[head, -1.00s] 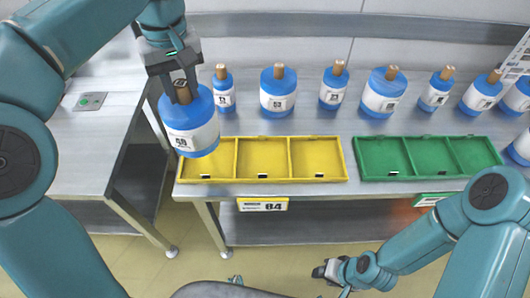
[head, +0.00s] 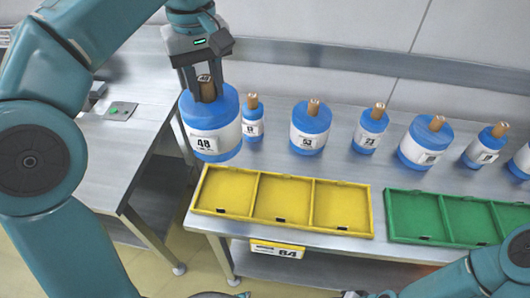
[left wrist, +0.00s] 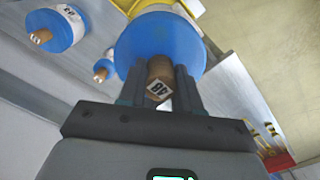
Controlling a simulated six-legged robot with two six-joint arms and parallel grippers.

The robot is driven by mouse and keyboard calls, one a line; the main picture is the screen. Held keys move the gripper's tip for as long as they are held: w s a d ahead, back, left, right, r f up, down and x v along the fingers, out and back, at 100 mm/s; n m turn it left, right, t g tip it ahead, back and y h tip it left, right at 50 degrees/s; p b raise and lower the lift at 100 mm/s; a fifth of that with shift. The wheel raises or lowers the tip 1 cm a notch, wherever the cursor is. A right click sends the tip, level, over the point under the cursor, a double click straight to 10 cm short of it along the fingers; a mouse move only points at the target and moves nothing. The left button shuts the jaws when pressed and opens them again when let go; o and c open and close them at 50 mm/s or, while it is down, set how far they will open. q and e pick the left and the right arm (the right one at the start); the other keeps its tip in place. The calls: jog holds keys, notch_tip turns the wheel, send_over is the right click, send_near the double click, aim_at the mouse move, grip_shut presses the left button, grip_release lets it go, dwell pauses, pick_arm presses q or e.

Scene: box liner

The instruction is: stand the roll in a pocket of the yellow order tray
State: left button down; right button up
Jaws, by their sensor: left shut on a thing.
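The blue roll labelled 48 (head: 211,128) hangs upright from my left gripper (head: 205,88), which is shut on its brown core at the top. In the left wrist view the held roll (left wrist: 160,45) and its core between the fingers of the left gripper (left wrist: 158,95) show clearly. The yellow order tray (head: 282,222) lies on the bench with three empty pockets in a row. The roll is above and behind the tray's left end in the head view, apart from it. My right gripper is not clearly visible; only part of its arm shows at the lower right.
Several blue rolls with brown cores stand behind the trays, such as one labelled 53 (head: 310,130). A green tray (head: 418,230) lies right of the yellow one, its visible pockets empty. A side bench (head: 100,160) stands left across a gap.

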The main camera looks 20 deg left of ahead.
aim_at(217, 144)
pick_arm(q)
jog(key=shift+s+f, duration=0.15)
notch_tip(217, 144, down, 14)
jog(key=b, duration=0.4)
jog(key=shift+s+f, duration=0.1)
jog(key=shift+f, duration=0.6)
notch_tip(217, 144, down, 4)
jog(key=shift+b, duration=0.5)
